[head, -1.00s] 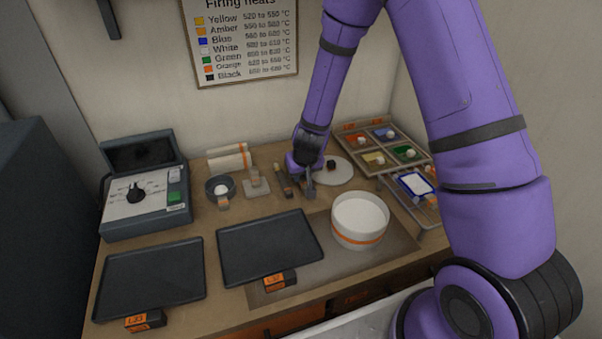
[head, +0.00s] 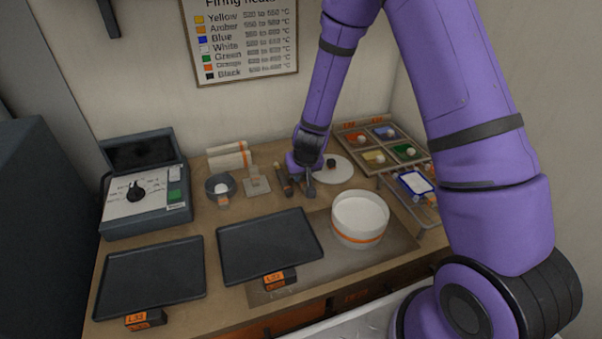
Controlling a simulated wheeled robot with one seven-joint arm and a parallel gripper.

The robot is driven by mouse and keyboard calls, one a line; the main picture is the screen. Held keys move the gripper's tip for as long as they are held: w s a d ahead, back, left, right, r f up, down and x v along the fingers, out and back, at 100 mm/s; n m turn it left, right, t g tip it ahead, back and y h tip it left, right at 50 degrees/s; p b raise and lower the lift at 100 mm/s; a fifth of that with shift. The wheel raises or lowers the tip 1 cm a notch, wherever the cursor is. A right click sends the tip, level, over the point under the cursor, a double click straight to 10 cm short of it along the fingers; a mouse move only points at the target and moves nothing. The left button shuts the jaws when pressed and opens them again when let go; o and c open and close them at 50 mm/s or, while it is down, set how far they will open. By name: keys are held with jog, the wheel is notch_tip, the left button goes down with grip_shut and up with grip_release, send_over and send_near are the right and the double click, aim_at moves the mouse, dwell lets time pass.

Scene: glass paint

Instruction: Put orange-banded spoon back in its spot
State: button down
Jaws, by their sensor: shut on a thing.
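My gripper (head: 309,188) points down low over the back of the workbench, left of a white round plate (head: 334,169). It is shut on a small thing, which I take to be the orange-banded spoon. The fingers mostly hide it and I cannot make out its band. I cannot tell which place is the spoon's own spot.
A white tub with an orange band (head: 360,213) stands in front of the gripper. Dark trays (head: 268,246) lie front left. A grey bowl (head: 220,187) and control box (head: 148,195) are left. A compartment rack (head: 366,168) of coloured paints stands right.

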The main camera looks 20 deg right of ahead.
jog(key=shift+f, duration=0.25)
dwell(0.4)
jog(key=c, duration=0.9)
grip_release()
jog(key=v, duration=1)
jog(key=shift+s+r, duration=0.2)
jog(key=shift+r, duration=0.1)
